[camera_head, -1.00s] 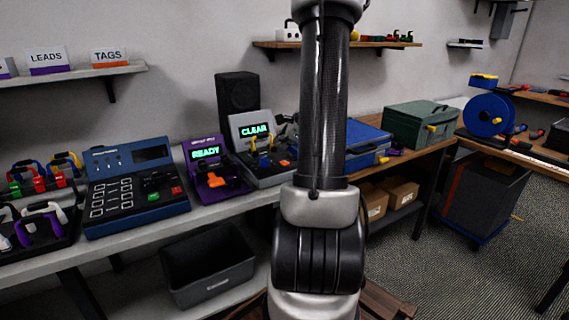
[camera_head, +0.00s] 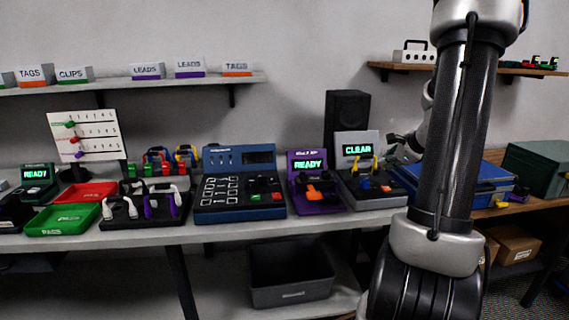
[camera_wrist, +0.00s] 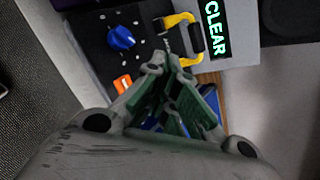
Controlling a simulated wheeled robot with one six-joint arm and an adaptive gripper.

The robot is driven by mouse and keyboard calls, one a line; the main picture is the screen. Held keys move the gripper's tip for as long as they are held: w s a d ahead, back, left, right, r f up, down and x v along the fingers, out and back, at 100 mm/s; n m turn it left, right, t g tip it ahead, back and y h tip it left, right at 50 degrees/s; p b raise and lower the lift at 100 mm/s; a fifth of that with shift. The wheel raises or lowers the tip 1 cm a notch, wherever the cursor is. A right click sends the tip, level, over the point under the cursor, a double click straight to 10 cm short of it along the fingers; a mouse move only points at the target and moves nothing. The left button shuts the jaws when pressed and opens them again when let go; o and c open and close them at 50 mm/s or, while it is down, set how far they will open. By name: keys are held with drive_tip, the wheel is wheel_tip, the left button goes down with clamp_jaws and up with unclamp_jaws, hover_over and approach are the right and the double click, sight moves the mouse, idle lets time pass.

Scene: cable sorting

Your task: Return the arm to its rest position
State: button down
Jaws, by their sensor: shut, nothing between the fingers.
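My arm stands large on the right of the head view. My gripper (camera_head: 393,140) shows partly beside it, in front of the wall near the tester with the CLEAR display (camera_head: 358,150). In the wrist view my gripper (camera_wrist: 165,62) has its fingers drawn together with nothing held. I cannot tell the height of the fingertips above the tester.
A purple READY tester (camera_head: 316,190) and a blue console (camera_head: 240,200) stand on the bench. Red (camera_head: 84,193) and green (camera_head: 62,219) trays lie left. A black speaker (camera_head: 347,112) stands behind the CLEAR tester. A blue case (camera_head: 480,182) is right, and a shelf (camera_head: 180,85) hangs above.

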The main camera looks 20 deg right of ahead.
drive_tip(key=shift+a+n, duration=0.1)
drive_tip(key=shift+n, duration=0.2)
drive_tip(key=s+a+n+g+y, duration=0.3)
drive_tip(key=s+a+n+g, duration=0.2)
drive_tip(key=s+a+n, duration=0.7)
drive_tip(key=s+a+r+n+h, duration=0.2)
drive_tip(key=s+a+r+n, duration=0.8)
drive_tip(key=a+n, duration=0.3)
drive_tip(key=shift+a+r+n+h, duration=0.25)
drive_tip(key=shift+a+n+h, duration=0.1)
drive_tip(key=shift+n, duration=0.55)
drive_tip(key=shift+s, duration=0.1)
